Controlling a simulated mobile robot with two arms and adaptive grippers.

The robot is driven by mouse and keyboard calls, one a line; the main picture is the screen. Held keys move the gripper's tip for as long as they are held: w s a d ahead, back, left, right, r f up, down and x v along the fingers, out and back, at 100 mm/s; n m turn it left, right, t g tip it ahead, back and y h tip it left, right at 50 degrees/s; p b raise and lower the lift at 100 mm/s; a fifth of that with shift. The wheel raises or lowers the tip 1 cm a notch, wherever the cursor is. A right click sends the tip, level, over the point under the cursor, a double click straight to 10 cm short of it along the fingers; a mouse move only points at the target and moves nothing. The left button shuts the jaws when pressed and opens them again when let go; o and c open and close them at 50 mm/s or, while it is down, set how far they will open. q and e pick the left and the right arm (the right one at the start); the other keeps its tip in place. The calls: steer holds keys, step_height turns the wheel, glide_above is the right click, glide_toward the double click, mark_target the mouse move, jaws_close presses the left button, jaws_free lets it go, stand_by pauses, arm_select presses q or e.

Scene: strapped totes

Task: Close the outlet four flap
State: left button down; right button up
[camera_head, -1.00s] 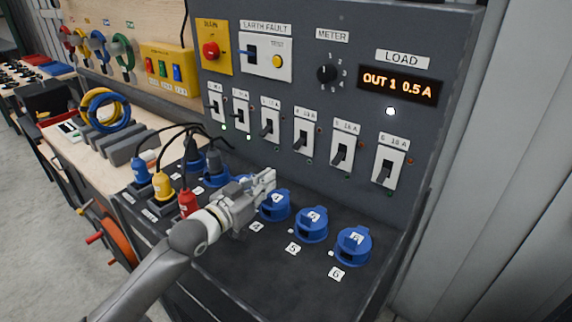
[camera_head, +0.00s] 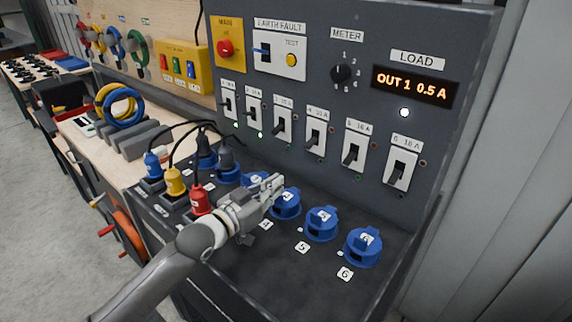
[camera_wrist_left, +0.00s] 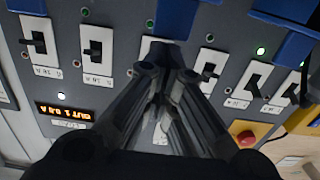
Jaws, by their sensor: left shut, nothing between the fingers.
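Outlet four (camera_head: 286,209) is a blue round socket on the sloping dark deck, with a white label on its flap. My left gripper (camera_head: 277,183) reaches in from the left and is shut and empty, its fingertips just behind and above outlet four. The gripper partly covers the outlet, so I cannot tell how far its flap stands open or whether the fingers touch it. In the left wrist view the shut fingers (camera_wrist_left: 163,80) show with a blue part (camera_wrist_left: 178,20) behind them. My right gripper is not in view.
Outlet five (camera_head: 321,223) and outlet six (camera_head: 363,246) stand to the right. Red (camera_head: 200,199), yellow (camera_head: 174,181) and blue plugs (camera_head: 153,166) with black cables crowd the left. The upright panel with switches (camera_head: 316,137) rises behind. The deck in front is clear.

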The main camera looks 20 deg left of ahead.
arm_select(q)
steer(key=v, duration=1.2)
